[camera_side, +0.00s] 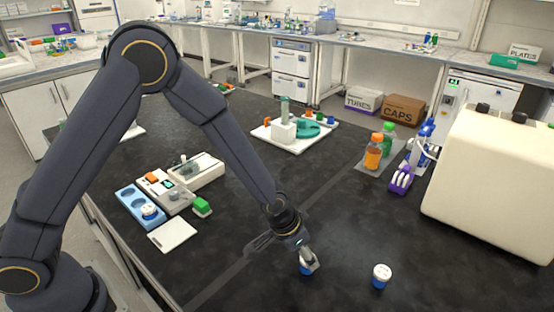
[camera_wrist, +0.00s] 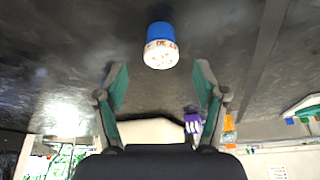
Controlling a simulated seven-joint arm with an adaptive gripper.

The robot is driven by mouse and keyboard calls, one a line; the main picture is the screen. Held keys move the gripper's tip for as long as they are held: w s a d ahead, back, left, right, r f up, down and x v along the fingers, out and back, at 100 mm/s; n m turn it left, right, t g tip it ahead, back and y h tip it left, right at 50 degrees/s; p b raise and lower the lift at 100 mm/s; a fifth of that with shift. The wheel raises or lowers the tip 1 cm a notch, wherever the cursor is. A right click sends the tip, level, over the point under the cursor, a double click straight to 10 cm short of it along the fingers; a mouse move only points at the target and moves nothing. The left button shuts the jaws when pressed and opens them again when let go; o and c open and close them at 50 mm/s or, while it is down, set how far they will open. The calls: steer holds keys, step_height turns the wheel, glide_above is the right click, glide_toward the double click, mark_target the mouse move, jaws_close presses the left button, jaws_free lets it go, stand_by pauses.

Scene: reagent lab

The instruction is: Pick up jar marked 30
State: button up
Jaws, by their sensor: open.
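A white-capped blue jar (camera_side: 381,276) stands upright on the dark bench at the lower right of the side view. Another blue jar (camera_side: 306,270) is mostly hidden by my gripper (camera_side: 308,260), which is low over the bench. In the wrist view my gripper (camera_wrist: 161,76) is open, its two green-padded fingers apart with nothing between them. A blue jar with a white top (camera_wrist: 161,45) shows just beyond the fingertips, centred between them. Its dark marking is too small to read. I cannot tell which jar bears 30.
A blue tray (camera_side: 127,195) holds another white-capped jar (camera_side: 149,210) at left. A white plate (camera_side: 173,235) lies nearby. Orange (camera_side: 373,156) and green (camera_side: 389,139) bottles, a purple rack (camera_side: 401,180) and a large cream machine (camera_side: 495,175) stand at right. Bench around the jars is clear.

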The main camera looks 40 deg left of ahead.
mark_target(303, 268)
steer(key=x, duration=0.5)
steer(key=shift+a+f, duration=0.1)
steer(key=shift+f, duration=0.2)
steer(key=c, duration=1.2)
steer(key=shift+c, duration=0.2)
steer(key=shift+r, duration=0.1)
